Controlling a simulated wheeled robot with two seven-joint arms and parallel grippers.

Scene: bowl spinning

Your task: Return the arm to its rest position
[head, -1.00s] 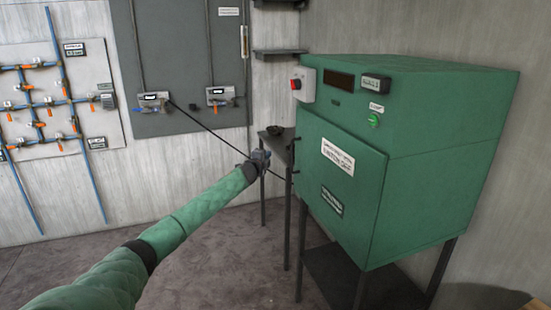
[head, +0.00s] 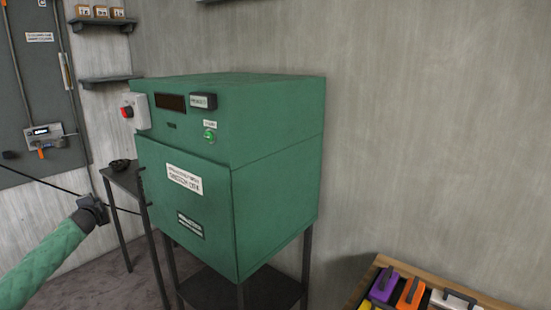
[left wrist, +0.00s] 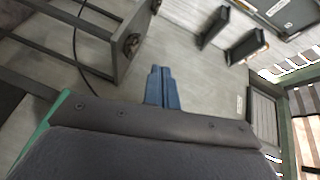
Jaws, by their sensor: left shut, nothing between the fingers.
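My left arm comes in from the lower left in the head view. Its gripper (head: 97,207) is in front of the small dark side table, left of the green machine (head: 230,170). In the left wrist view the blue fingers of this gripper (left wrist: 161,70) lie together with nothing between them. My right gripper is in neither view.
The green machine stands on dark legs, with a red button (head: 126,112) and a lit green button (head: 210,136). A dark side table (head: 124,180) stands beside it. A wooden-edged surface (head: 365,285) with coloured cases is lower right. Shelves (head: 110,79) hang on the wall.

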